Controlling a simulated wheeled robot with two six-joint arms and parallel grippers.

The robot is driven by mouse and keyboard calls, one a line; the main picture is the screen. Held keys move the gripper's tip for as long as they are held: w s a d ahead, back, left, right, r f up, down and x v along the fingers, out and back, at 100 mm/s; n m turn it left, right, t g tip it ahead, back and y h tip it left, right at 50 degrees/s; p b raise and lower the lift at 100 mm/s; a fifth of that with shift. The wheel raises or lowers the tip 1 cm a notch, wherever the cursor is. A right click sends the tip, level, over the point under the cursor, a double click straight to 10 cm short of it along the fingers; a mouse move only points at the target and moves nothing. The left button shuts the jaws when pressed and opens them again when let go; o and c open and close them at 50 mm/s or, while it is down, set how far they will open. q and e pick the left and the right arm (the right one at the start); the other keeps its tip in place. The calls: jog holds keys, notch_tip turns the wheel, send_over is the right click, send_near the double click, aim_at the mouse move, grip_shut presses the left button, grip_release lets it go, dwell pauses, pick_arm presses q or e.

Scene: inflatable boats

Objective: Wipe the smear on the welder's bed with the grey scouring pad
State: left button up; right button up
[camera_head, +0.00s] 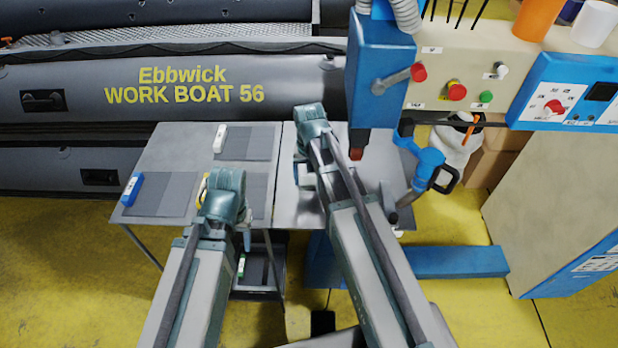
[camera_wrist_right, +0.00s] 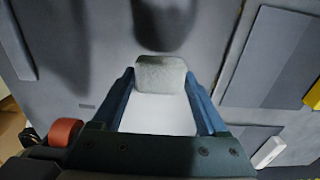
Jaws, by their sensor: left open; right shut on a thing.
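The grey scouring pad (camera_wrist_right: 160,74) shows in the right wrist view, with a white part (camera_wrist_right: 158,113) below it. My right gripper (camera_wrist_right: 160,84) is shut on it between two blue fingers. In the head view my right gripper (camera_head: 309,118) is over the far part of the welder's grey bed (camera_head: 287,203), its fingertips and the pad hidden. The bed fills much of the right wrist view (camera_wrist_right: 100,85). A dark patch (camera_wrist_right: 160,24) lies beyond the pad; I cannot tell whether it is smear or shadow. My left gripper (camera_head: 224,190) is open above the side table.
The side table (camera_head: 180,155) holds grey patches, a white item (camera_head: 220,138), a blue item (camera_head: 132,189) and a yellow item (camera_head: 201,190) beside my left gripper. The welder's blue head (camera_head: 378,75) and red roller (camera_wrist_right: 65,132) stand close to my right gripper. A grey boat (camera_head: 200,85) lies behind.

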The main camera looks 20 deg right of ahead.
jog(key=shift+r+p, duration=0.65)
jog(key=shift+r, duration=0.4)
jog(key=shift+r, duration=0.1)
notch_tip(320, 180, up, 3)
jog(key=p, duration=0.3)
